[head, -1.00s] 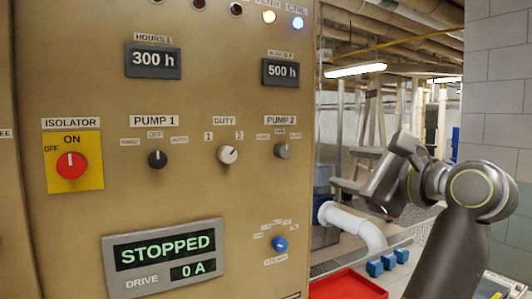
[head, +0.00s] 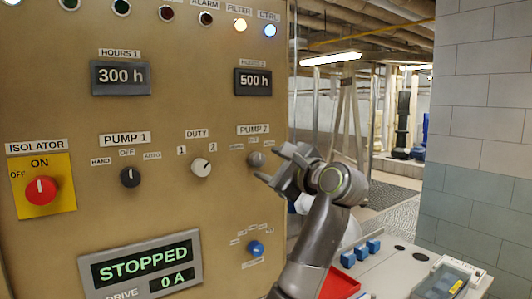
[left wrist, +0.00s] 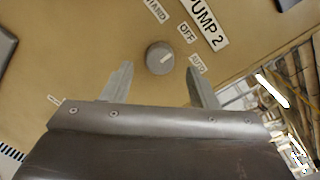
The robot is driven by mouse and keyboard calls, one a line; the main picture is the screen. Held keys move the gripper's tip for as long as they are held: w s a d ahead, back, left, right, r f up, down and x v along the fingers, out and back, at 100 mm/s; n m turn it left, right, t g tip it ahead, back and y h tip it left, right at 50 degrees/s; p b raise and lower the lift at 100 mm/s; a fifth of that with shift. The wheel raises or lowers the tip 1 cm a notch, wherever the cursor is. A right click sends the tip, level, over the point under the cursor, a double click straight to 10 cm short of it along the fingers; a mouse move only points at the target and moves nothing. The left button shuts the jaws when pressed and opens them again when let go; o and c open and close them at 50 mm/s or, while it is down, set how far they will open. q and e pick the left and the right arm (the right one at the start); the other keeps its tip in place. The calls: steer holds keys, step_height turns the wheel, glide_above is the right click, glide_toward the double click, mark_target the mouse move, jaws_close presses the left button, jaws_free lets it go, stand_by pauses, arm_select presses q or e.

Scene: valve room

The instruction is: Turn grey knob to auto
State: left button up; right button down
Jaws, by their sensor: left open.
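The grey knob (head: 256,159) is on the tan panel under the PUMP 2 label. The left wrist view shows this round knob (left wrist: 160,57) with a pale pointer mark, which seems to face the OFF label (left wrist: 187,33). The HAND label (left wrist: 155,11) and AUTO label (left wrist: 198,64) are on either side. My left gripper (head: 273,166) is open just in front of the panel, close to the knob. In the left wrist view its two fingers (left wrist: 158,70) are spread, with the knob between and slightly beyond the tips. I see no contact. My right gripper is not in view.
A black PUMP 1 knob (head: 130,177), a white DUTY knob (head: 201,167) and a red isolator knob (head: 41,190) are to the left. A blue knob (head: 256,248) is below. A red tray (head: 342,283) and blue blocks (head: 361,252) are at the lower right.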

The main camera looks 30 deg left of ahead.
mark_target(257, 160)
arm_select(q)
steer(key=shift+p+x, duration=0.3)
steer(key=shift+x, duration=1)
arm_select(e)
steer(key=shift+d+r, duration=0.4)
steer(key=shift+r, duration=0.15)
arm_select(q)
steer(key=shift+d, duration=0.1)
steer(key=shift+c, duration=0.7)
steer(key=c, duration=0.8)
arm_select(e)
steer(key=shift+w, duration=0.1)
